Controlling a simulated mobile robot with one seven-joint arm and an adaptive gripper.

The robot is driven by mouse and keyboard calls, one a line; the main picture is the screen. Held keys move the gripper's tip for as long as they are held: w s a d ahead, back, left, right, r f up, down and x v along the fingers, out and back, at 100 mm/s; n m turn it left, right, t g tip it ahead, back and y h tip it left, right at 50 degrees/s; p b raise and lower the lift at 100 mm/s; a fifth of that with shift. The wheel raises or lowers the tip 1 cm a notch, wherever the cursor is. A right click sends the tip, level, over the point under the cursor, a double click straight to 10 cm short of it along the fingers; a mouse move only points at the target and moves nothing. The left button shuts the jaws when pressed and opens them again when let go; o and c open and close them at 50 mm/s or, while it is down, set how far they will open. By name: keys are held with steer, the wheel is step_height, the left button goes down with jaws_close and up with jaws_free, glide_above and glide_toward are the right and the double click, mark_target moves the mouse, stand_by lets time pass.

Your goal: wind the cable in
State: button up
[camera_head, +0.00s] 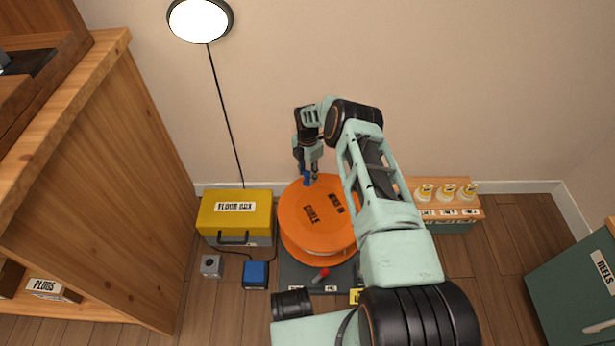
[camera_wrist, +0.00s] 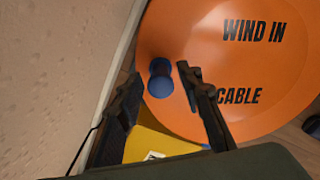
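A large orange reel (camera_head: 305,230) marked "WIND IN" and "CABLE" sits on a dark base (camera_head: 295,272) by the wall; its face fills much of the wrist view (camera_wrist: 240,60). A blue knob (camera_head: 307,181) stands near the rim of the reel, and it also shows in the wrist view (camera_wrist: 160,80). My gripper (camera_head: 309,172) is at the knob; in the wrist view its two fingers (camera_wrist: 158,77) are apart, with the knob showing in the gap between them. I cannot tell whether either finger touches the knob. A thin dark cable (camera_head: 235,251) runs on the floor near the yellow box.
A yellow floor box (camera_head: 235,208) stands left of the reel, with a blue box (camera_head: 255,274) and a grey box (camera_head: 212,266) before it. A red lever (camera_head: 321,274) is on the base. A wooden shelf (camera_head: 110,180) stands left, a bottle rack (camera_head: 450,212) and green cabinet (camera_head: 575,290) right.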

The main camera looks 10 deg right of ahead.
step_height(320, 180, up, 10)
steer(key=shift+f, duration=0.1)
steer(key=shift+f, duration=0.1)
stand_by(0.5)
